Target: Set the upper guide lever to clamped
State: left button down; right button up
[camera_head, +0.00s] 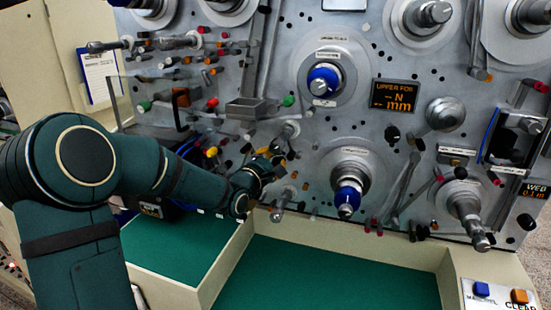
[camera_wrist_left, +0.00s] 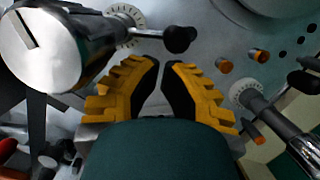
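In the left wrist view, a small lever with a round black knob (camera_wrist_left: 180,40) sticks out from a graduated dial (camera_wrist_left: 126,22) beside a large silver cylinder (camera_wrist_left: 62,48). I cannot tell for certain whether it is the upper guide lever. My left gripper (camera_wrist_left: 160,64) has yellow ribbed fingers with black inner pads. Its tips are almost together, with nothing between them, and the knob lies just beyond them, apart. In the head view the left gripper (camera_head: 268,164) is close to the panel, hiding what lies behind it. My right gripper is not in view.
A second dial (camera_wrist_left: 242,92) with a silver cylinder (camera_wrist_left: 292,130) is at the right of the wrist view, near orange-tipped pegs (camera_wrist_left: 260,55). The grey panel (camera_head: 300,185) carries spindles, including a blue one (camera_head: 323,80). The green tray floor (camera_head: 320,280) below is clear.

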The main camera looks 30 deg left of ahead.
aim_at(292, 160)
pick_arm(q)
jog(key=shift+w+d+f+n+b, duration=0.15)
jog(key=shift+d+n+b, duration=0.45)
jog(key=shift+n, duration=0.6)
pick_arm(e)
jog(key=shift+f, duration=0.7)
pick_arm(q)
jog(key=d+n+y+b, duration=0.1)
jog(key=n+b, duration=0.1)
jog(key=d+n+t+b, duration=0.1)
jog(key=n+b, duration=0.1)
jog(key=n, duration=0.1)
jog(key=d+n+y+b, duration=0.1)
jog(key=n+b, duration=0.1)
jog(key=shift+w+d+n+y, duration=0.1)
jog(key=shift+w+n+y, duration=0.2)
jog(key=shift+w+n, duration=0.1)
jog(key=shift+w+d+r+b, duration=0.1)
jog(key=shift+d+r+b, duration=0.55)
jog(key=shift+b, duration=0.95)
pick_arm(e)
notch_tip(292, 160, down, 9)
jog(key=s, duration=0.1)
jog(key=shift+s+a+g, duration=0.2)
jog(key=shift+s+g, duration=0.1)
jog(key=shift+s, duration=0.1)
pick_arm(q)
jog(key=shift+r, duration=0.2)
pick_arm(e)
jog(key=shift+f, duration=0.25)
